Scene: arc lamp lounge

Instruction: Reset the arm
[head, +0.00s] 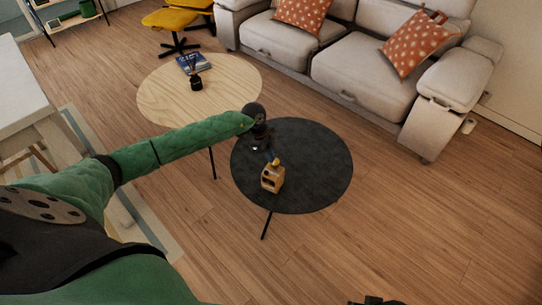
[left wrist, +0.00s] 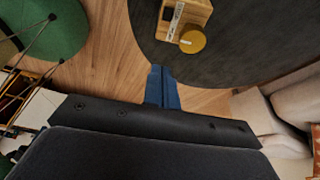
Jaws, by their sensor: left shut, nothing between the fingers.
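My left arm reaches in from the left in the head view, over the dark round table (head: 315,165). My left gripper (head: 270,153) is shut and empty above that table, just behind a small wooden box with a yellow knob (head: 272,180). In the left wrist view the blue fingers (left wrist: 162,88) are together, with nothing between them. The wooden box (left wrist: 190,12) and its round yellow top (left wrist: 192,40) show beyond the fingertips, apart from them. My right gripper cannot be made out; only a small dark piece shows at the bottom edge of the head view.
A light wooden round table (head: 225,85) with a book (head: 193,63) and a small dark jar (head: 196,83) stands behind. A grey sofa (head: 360,75) is at the back right. A white table (head: 25,95) is at the left. The floor at the right is clear.

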